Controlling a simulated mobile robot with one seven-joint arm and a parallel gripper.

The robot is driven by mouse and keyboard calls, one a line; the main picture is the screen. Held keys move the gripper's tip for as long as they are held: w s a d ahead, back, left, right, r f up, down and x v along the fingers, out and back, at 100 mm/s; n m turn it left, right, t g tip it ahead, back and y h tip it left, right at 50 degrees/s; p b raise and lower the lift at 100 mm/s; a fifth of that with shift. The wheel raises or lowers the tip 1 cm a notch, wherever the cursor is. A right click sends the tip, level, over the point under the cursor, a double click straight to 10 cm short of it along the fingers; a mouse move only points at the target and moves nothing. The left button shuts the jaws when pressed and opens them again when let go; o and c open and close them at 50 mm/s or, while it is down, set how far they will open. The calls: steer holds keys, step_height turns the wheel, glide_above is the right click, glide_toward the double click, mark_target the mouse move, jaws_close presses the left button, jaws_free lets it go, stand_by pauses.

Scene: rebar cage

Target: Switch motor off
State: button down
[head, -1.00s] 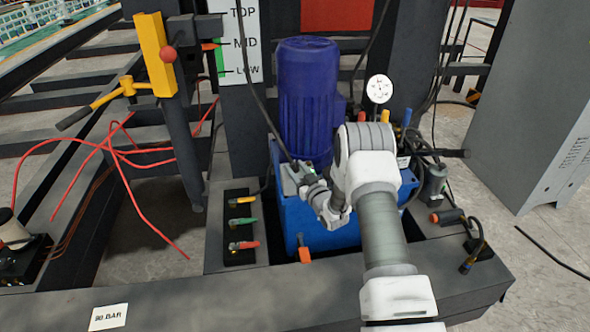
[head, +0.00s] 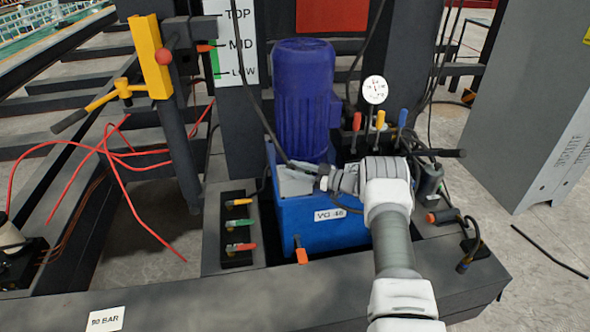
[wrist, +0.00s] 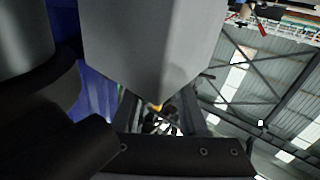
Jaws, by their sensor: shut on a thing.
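The blue motor (head: 305,100) stands upright on the blue tank (head: 335,225) in the head view. A small light grey box (head: 294,181) is at the tank's upper front, below the motor. A dark cable runs down to its right end. My gripper (head: 323,178) reaches in from the right at the box's right end. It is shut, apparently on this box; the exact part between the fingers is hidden. In the wrist view, a large grey body (wrist: 155,45) fills the upper middle, with dark gripper parts (wrist: 185,153) below and left. No switch or button can be made out.
A pressure gauge (head: 375,90) and red, orange and blue levers (head: 380,120) stand behind my wrist. Three coloured valves (head: 238,225) sit left of the tank. A grey cabinet (head: 535,110) stands at right. Red hoses (head: 115,165) hang at left.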

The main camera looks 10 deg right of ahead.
steer(key=shift+g, duration=0.3)
steer(key=shift+c, duration=2.2)
jaws_free()
steer(key=p+v, duration=0.4)
steer(key=v, duration=1.3)
steer(key=shift+d+f, duration=0.2)
steer(key=shift+d, duration=0.05)
